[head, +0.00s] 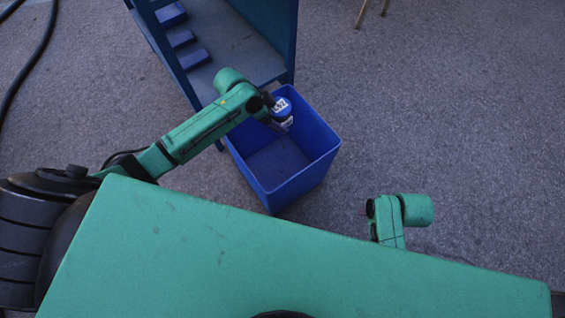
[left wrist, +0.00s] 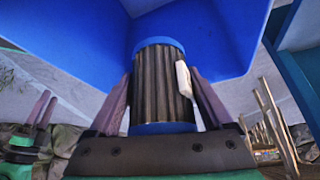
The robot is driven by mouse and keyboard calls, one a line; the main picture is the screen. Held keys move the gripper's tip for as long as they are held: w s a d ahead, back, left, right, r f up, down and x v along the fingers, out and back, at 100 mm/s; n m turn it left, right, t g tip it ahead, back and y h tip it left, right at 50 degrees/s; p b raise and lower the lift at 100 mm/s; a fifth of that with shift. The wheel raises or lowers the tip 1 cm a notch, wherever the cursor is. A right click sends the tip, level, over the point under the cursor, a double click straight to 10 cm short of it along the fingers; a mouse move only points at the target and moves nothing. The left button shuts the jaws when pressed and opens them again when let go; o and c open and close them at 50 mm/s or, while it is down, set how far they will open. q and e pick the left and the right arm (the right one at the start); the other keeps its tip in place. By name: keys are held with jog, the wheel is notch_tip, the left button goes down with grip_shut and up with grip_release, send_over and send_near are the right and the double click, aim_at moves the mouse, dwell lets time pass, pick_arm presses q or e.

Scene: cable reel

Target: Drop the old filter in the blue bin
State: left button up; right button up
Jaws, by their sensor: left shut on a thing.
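The blue bin (head: 313,177) stands open on the floor in the middle of the head view. My left gripper (head: 276,118) is over the bin's far left part, and its fingers are mostly hidden by the wrist. It is shut on the old filter (head: 282,107), which shows a blue cap with a white label. In the left wrist view the filter (left wrist: 163,85) is a dark ribbed cylinder with blue ends and a white tab, between the two fingers of my gripper (left wrist: 165,105). The blue bin wall (left wrist: 90,38) is behind it. My right gripper is not in view.
A blue rack (head: 225,38) with a shelf and small blue blocks stands just behind the bin. A black hose (head: 40,45) lies at the far left. Wooden legs (head: 372,10) show at the top. The floor right of the bin is clear.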

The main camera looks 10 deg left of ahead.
pick_arm(q)
jog(key=shift+f, duration=0.3)
jog(key=o, duration=1.5)
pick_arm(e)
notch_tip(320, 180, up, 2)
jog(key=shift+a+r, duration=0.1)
pick_arm(q)
jog(key=shift+s+a+r, duration=0.1)
jog(key=shift+a+r, duration=0.05)
jog(key=shift+r, duration=0.15)
jog(key=p+v, duration=0.4)
jog(key=v, duration=0.9)
jog(key=shift+a+r+p, duration=0.2)
jog(key=shift+r+p, duration=0.1)
jog(key=shift+r, duration=0.05)
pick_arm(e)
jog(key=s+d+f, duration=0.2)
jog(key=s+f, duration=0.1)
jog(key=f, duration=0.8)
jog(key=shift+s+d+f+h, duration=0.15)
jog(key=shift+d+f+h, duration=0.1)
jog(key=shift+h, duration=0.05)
